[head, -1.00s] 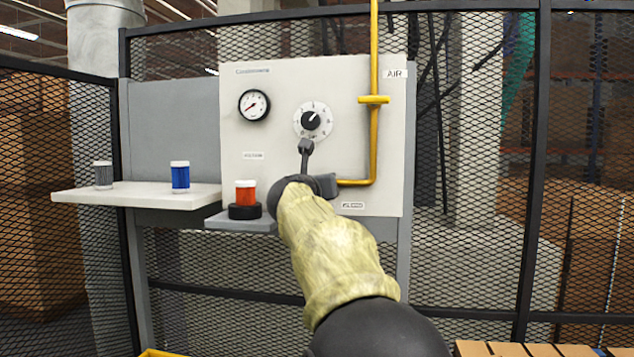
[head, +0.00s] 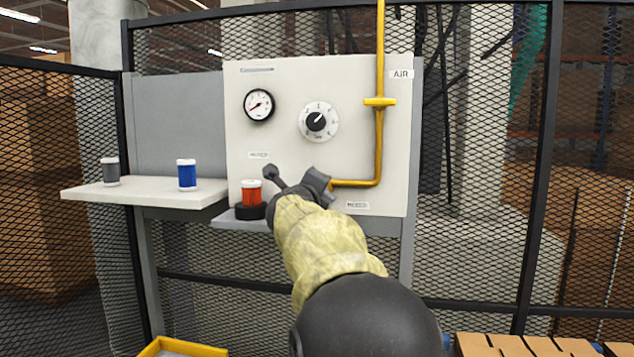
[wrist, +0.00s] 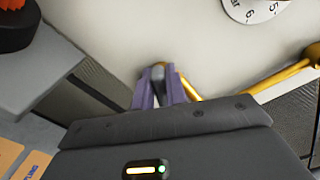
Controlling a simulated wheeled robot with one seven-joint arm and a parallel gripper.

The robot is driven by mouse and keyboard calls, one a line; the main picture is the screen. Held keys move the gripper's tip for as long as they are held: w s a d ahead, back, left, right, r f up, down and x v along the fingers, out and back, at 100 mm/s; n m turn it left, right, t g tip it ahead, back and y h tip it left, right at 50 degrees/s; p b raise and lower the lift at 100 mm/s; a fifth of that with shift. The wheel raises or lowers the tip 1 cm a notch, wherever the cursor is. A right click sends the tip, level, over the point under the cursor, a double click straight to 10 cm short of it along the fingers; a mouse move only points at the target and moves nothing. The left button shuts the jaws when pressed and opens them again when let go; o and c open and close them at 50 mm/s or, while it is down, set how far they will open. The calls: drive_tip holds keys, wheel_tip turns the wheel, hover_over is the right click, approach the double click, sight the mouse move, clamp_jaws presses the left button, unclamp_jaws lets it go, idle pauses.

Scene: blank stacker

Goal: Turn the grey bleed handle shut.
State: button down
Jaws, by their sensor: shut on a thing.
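The grey bleed handle (head: 272,174) shows in the head view as a dark bar with a rounded end, below the dial on the pale panel. It leans to the upper left. My gripper (head: 288,190) is at the panel and hides the rest of the handle and its pivot. In the wrist view, the two purple fingers of my gripper (wrist: 159,94) are closed on the grey handle (wrist: 158,72), whose rounded end shows between them. My forearm covers the area below in the head view.
A yellow pipe (head: 379,140) runs down the panel (head: 240,135) and bends left close to my gripper. A dial (head: 318,121) and gauge (head: 259,104) sit above. A red jar (head: 252,193) stands close left; a blue jar (head: 187,175) and grey jar (head: 110,171) stand on the shelf (head: 145,195).

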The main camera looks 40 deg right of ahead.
drive_tip(key=n+p, duration=0.1)
drive_tip(key=n, duration=0.1)
drive_tip(key=n+p, duration=0.1)
drive_tip(key=n, duration=0.2)
drive_tip(key=shift+w+a+f+n, duration=0.1)
drive_tip(key=shift+f+n, duration=0.2)
drive_tip(key=shift+f, duration=0.1)
drive_tip(key=c, duration=1.4)
unclamp_jaws()
drive_tip(key=shift+c, duration=0.2)
drive_tip(key=shift+w, duration=0.1)
drive_tip(key=b+v, duration=0.3)
drive_tip(key=v, duration=1.4)
drive_tip(key=shift+s, duration=0.25)
drive_tip(key=shift+a, duration=0.1)
